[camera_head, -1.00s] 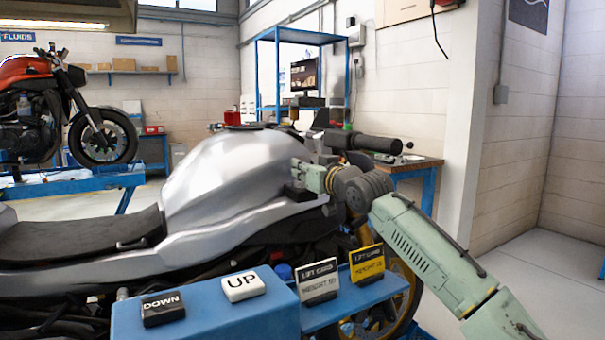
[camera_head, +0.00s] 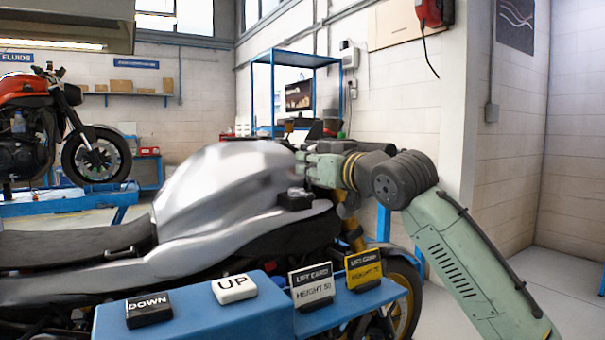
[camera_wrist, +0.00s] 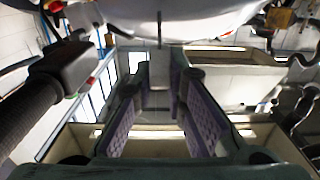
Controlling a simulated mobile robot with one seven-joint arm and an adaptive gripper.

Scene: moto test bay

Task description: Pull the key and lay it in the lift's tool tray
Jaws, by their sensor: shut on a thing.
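My gripper (camera_head: 308,166) is beside the front of the silver tank (camera_head: 235,180) of the motorcycle, below the handlebar. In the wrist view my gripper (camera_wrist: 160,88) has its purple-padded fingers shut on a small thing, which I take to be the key. The key's shape is hardly visible between the fingers, and I cannot tell whether it is clear of its lock. The blue lift box (camera_head: 200,317) stands in front of the motorcycle with a blue shelf at its right. I cannot pick out the tool tray for certain.
The DOWN button (camera_head: 148,309) and UP button (camera_head: 234,288) sit on the lift box. A white card (camera_head: 312,287) and a yellow card (camera_head: 364,270) stand on the shelf. In the wrist view a black handlebar grip (camera_wrist: 30,110) lies close at left.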

